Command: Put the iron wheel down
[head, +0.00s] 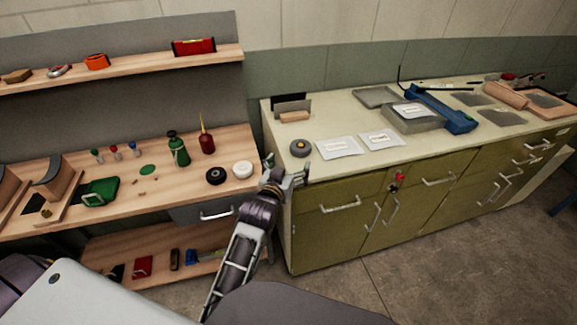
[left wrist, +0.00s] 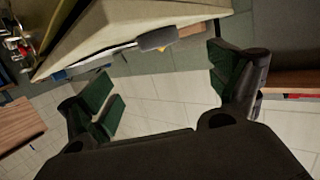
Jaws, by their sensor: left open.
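A dark grey round wheel (head: 300,148), which looks like the iron wheel, lies flat at the front left corner of the olive cabinet's pale top (head: 340,112). In the left wrist view a grey disc (left wrist: 158,38) shows edge-on at the counter's edge, beyond my fingers. My left gripper (head: 285,172) is in front of the cabinet corner, just below and left of the wheel. Its fingers are wide apart and empty, as the left wrist view also shows (left wrist: 165,92). The wheel appears clear of the fingers. My right gripper is not in view.
White labelled packets (head: 338,146) lie right of the wheel, and a small wooden-based block (head: 294,116) stands behind it. A blue tool (head: 440,108) lies farther right. The wooden workbench (head: 120,205) at left holds black (head: 215,175) and white (head: 242,169) rolls near my gripper.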

